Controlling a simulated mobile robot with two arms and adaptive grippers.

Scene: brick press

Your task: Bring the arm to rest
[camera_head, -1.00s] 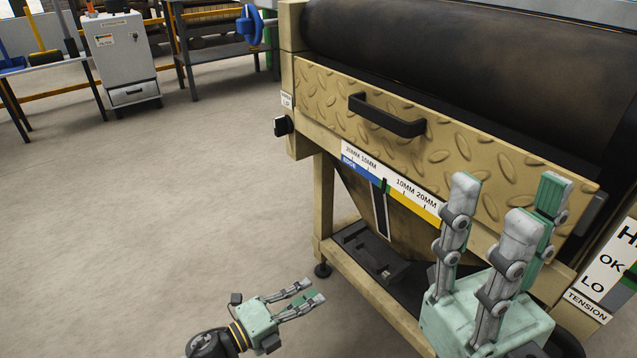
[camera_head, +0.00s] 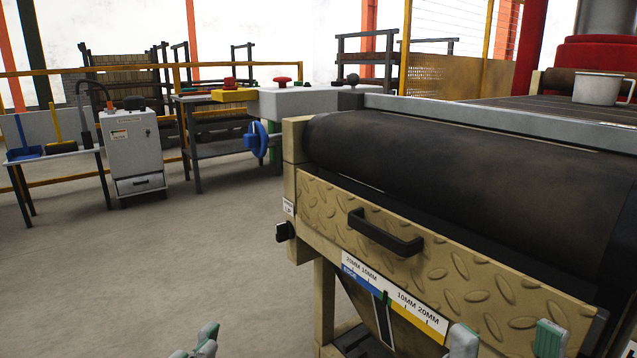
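The right gripper (camera_head: 506,342) shows at the bottom edge, right of centre, in front of the tan machine's tread-plate panel. Its grey and green fingertips stand wide apart with nothing between them; its palm is below the picture. The left gripper (camera_head: 195,345) shows only as grey fingertips at the bottom edge, left of centre, over the floor. They are apart and hold nothing visible. The rest of both arms is out of view.
The tan machine (camera_head: 450,275) with a dark roller (camera_head: 460,180) and a black handle (camera_head: 385,234) fills the right side. A grey cabinet (camera_head: 133,150) and a small table (camera_head: 50,153) stand at the back left. Floor (camera_head: 150,270) at left is clear.

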